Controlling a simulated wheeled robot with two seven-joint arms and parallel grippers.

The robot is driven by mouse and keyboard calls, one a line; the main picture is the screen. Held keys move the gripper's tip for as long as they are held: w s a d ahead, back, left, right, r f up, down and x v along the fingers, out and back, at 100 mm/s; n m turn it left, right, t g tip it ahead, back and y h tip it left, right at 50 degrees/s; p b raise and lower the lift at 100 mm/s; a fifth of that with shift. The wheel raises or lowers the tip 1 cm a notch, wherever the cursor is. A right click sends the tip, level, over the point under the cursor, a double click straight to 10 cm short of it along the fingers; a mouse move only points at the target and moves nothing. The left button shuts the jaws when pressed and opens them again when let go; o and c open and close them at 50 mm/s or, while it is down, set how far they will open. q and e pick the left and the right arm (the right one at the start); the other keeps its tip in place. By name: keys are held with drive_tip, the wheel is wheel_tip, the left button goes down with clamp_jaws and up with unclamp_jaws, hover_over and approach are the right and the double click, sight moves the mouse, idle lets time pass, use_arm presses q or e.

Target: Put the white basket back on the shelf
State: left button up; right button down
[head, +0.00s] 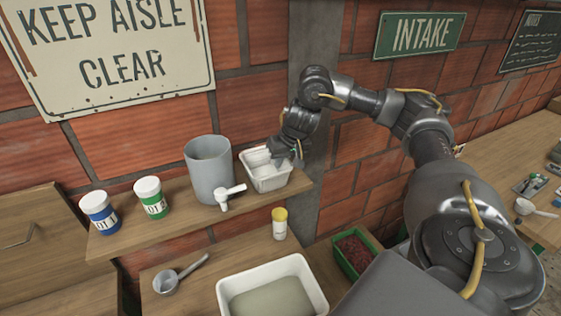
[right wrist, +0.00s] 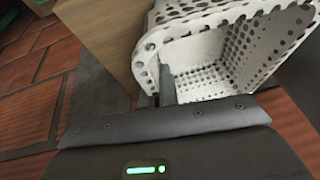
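The white basket (head: 264,182) is at the right end of the upper wooden shelf (head: 180,218), upright or nearly so. I cannot tell whether its base rests fully on the board. It also shows in the right wrist view (right wrist: 225,50), with perforated walls and an empty inside. My right gripper (head: 292,157) is at the basket's right-hand rim. In the right wrist view its fingers (right wrist: 161,92) are close together with the rim wall between them. The fingertips are partly hidden. My left gripper is not in view.
A grey cylinder (head: 209,172) and a small white scoop (head: 230,194) stand just left of the basket. Blue (head: 101,214) and green (head: 153,199) jars are further left. Below are a yellow-capped bottle (head: 280,224), a white tub (head: 272,300) and a green bin (head: 355,252).

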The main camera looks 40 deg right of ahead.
drive_tip(key=shift+w+a, duration=0.1)
drive_tip(key=shift+f, duration=0.15)
drive_tip(key=c, duration=1.7)
unclamp_jaws()
drive_tip(key=shift+r, duration=0.7)
drive_tip(key=shift+v, duration=5.5)
drive_tip(key=shift+s, duration=0.2)
drive_tip(key=shift+a+f, duration=0.1)
